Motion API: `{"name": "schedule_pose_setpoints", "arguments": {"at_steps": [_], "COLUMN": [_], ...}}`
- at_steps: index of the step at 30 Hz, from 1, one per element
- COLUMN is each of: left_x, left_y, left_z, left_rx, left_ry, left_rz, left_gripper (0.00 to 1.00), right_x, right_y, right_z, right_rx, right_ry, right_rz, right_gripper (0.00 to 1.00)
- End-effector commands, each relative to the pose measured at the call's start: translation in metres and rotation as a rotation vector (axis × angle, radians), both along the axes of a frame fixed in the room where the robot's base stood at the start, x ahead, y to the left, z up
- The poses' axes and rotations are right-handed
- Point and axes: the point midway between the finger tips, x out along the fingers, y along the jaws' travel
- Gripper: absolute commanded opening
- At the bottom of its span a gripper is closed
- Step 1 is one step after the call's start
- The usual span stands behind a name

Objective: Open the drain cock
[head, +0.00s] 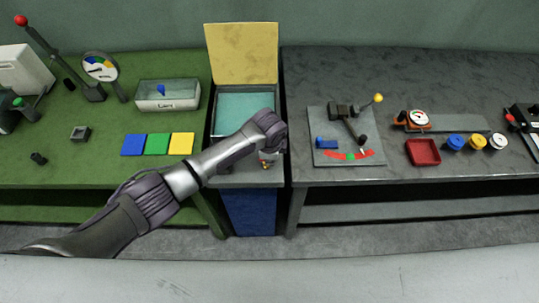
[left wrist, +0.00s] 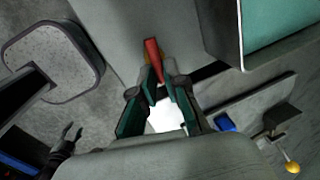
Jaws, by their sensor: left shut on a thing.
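The drain cock has a red lever (left wrist: 151,52) with an orange-yellow part beside it, on a grey surface in the left wrist view. My left gripper (left wrist: 156,82) is shut on the lever's near end; the far end sticks out past the fingertips. In the head view my left gripper (head: 268,153) is at the front of the unit between the two benches, and the arm and wrist hide most of the cock. A dark two-pronged shape low at the left of the left wrist view looks like my right gripper (left wrist: 73,132), open and empty, away from the cock.
The middle unit has a teal-lined basin (head: 240,102) with a raised yellow lid (head: 242,52) behind the gripper. The green bench (head: 100,165) is at the left, the grey bench (head: 310,90) at the right. A lever plate (head: 372,157) stands near the grey bench's left end.

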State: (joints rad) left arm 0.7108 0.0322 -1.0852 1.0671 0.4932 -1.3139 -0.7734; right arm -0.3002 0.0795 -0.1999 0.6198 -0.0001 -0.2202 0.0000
Motion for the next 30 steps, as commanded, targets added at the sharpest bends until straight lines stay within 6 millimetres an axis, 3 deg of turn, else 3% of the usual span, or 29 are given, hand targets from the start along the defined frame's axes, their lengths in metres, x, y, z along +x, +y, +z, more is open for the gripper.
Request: {"name": "schedule_pose_setpoints", "arguments": {"at_steps": [9,24,25,28,30], "left_x": [0.0024,0.003,0.003,0.0028,0.0025], "left_y": [-0.0008,-0.0008,-0.0008,-0.0008,-0.0007], "left_z": [0.0017,0.0017,0.0017,0.0015,0.0011], "left_rx": [-0.001,-0.001,-0.001,-0.001,0.0], "left_ry": [-0.003,-0.004,-0.004,-0.003,-0.002], "left_rz": [0.1,0.116,0.115,0.115,0.114], "left_gripper": [0.0,0.0,0.17,0.34,0.37], "right_x": [0.0001,0.0003,0.0003,0.0003,0.0004], "right_y": [-0.0002,-0.0003,-0.0003,-0.0003,-0.0004], "right_z": [0.0045,0.0047,0.0047,0.0046,0.0047], "right_rx": [0.0,0.0,0.0,0.0,0.0], "right_ry": [0.0,0.0,-0.001,-0.001,-0.001], "right_rz": [0.0,0.0,0.0,0.0,0.0], "right_gripper": [0.41,0.41,0.41,0.41,0.41]}}
